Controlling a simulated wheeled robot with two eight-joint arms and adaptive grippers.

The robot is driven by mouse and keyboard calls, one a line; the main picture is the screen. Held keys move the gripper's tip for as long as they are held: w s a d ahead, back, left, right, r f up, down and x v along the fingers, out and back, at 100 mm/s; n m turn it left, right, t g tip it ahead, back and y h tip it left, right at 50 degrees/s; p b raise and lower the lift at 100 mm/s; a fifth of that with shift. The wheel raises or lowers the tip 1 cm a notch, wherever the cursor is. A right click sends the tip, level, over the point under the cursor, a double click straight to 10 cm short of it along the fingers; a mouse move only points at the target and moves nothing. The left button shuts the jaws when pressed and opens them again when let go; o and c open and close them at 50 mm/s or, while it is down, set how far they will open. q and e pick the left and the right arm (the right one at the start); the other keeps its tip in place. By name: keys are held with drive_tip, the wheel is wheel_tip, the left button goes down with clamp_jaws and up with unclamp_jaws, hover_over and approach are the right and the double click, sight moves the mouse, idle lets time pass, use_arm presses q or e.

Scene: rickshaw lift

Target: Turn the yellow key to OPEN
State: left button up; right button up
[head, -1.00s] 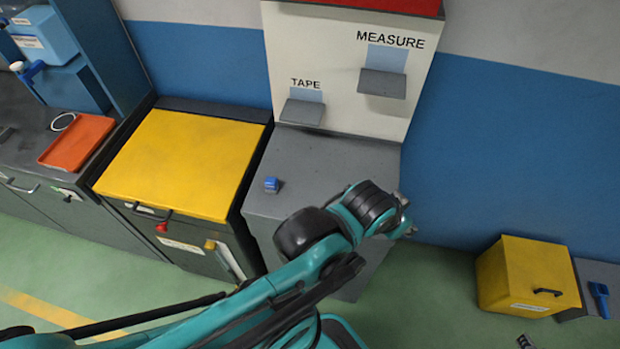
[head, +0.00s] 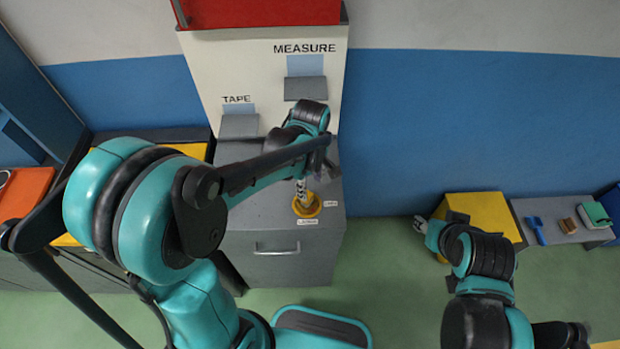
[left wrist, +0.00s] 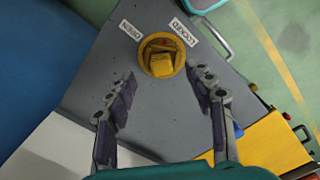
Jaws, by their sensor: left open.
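The yellow key (left wrist: 161,64) sits in a round yellow base on the grey cabinet top. In the left wrist view the OPEN label (left wrist: 130,30) is to its upper left and the LOCKED label (left wrist: 184,32) to its upper right. In the head view the yellow base (head: 308,208) shows partly behind my left gripper (head: 301,187). My left gripper (left wrist: 164,75) is open, its two fingers apart and pointing toward the key, with nothing between them. My right gripper (head: 429,226) is by the yellow box; its jaws are not clear.
The grey cabinet (head: 275,255) has a drawer handle in front. A white panel with TAPE (head: 238,125) and MEASURE (head: 305,88) shelves stands behind it. A yellow box (head: 485,212) stands right, beside a grey surface with a blue scoop (head: 537,229). Green floor lies between them.

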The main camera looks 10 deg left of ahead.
sight(311, 197)
use_arm(q)
wheel_tip(311, 197, down, 7)
drive_tip(key=shift+f+b, duration=0.2)
drive_tip(key=shift+b, duration=0.85)
